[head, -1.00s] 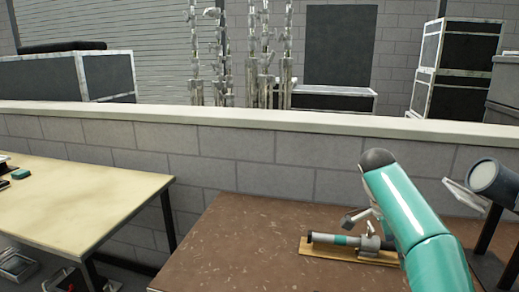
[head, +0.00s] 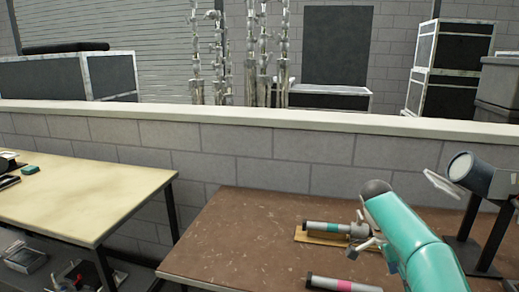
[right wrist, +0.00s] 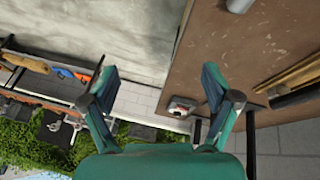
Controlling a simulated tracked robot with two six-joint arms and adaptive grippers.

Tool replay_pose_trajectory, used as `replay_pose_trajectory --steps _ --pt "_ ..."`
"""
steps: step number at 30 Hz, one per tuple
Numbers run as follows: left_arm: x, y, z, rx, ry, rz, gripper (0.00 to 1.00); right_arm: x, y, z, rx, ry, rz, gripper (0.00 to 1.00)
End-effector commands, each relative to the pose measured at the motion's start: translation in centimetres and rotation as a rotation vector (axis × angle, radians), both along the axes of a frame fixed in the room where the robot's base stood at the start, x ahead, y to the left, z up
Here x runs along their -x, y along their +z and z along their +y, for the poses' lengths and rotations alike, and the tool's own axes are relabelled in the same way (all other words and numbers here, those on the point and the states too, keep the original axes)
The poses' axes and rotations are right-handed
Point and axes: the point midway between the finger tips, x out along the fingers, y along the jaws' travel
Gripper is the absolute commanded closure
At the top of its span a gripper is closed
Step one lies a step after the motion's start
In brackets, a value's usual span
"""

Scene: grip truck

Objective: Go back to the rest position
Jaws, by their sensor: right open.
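My right gripper (right wrist: 158,80) is open and empty in the right wrist view, its two teal fingers spread wide apart. In the head view my teal right arm comes in from the lower right, with grey finger parts (head: 364,230) partly hidden beside it, over the brown table (head: 235,235). A grey cylinder with a teal band (head: 328,228) lies on a wooden board (head: 312,238) near these finger parts; I cannot tell whether they touch. A grey cylinder with a magenta band (head: 325,283) lies nearer on the table. My left gripper is not in view.
A cream table (head: 85,200) stands at the left, with small dark items on it and crates below. A low block wall (head: 235,148) runs behind both tables. A grey cylindrical device (head: 470,172) stands at the right edge. The brown table's left part is clear.

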Motion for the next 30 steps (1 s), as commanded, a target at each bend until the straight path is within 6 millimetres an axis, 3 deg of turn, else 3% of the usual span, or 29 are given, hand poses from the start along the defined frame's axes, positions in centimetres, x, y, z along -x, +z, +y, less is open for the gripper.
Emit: replay_pose_trajectory --steps 5,10,14,18,24,27,30 --pt "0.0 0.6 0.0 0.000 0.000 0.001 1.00 1.3 -5.3 0.6 -0.063 0.079 0.112 0.12" --pt "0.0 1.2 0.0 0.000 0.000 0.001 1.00 4.0 -13.0 2.8 -0.210 0.242 0.223 0.12" --pt "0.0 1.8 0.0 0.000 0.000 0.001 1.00 8.4 -20.0 6.2 -0.404 0.413 0.292 0.12" --pt "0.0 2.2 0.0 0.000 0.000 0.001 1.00 14.6 -25.8 10.9 -0.629 0.584 0.303 0.12" --pt "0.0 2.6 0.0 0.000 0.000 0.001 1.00 24.3 -30.2 17.8 -0.898 0.797 0.204 0.12" --pt "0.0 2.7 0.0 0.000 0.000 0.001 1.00 28.4 -30.9 20.5 -0.963 0.910 0.110 0.12" --pt "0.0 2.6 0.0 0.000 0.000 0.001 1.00 30.7 -31.0 21.9 -0.960 1.035 0.011 0.12"
